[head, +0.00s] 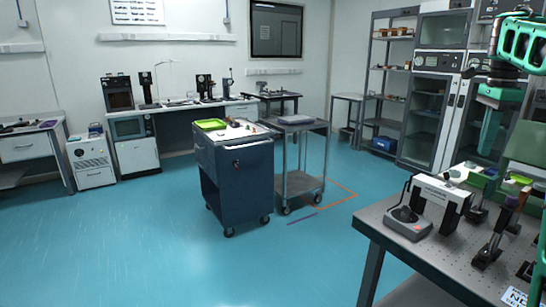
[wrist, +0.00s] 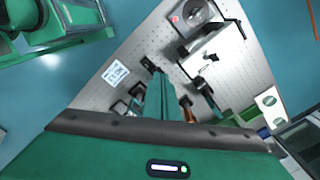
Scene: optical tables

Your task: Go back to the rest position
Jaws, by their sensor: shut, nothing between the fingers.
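My gripper (head: 489,138) hangs at the upper right of the head view, green and pointing down, above the back part of the optical table (head: 432,256). In the wrist view its green fingers (wrist: 158,84) are together with nothing between them. The fingers are over the perforated table top (wrist: 150,38), apart from the things on it as far as I can tell. Part of my green arm fills the right edge of the head view and hides some of the background.
On the table stand a grey round-topped device (head: 408,224), a white bracket (head: 440,194) and dark post mounts (head: 490,250). A blue drawer cart (head: 238,180) and a grey trolley (head: 300,184) stand mid-room. The blue floor (head: 130,240) at left is clear.

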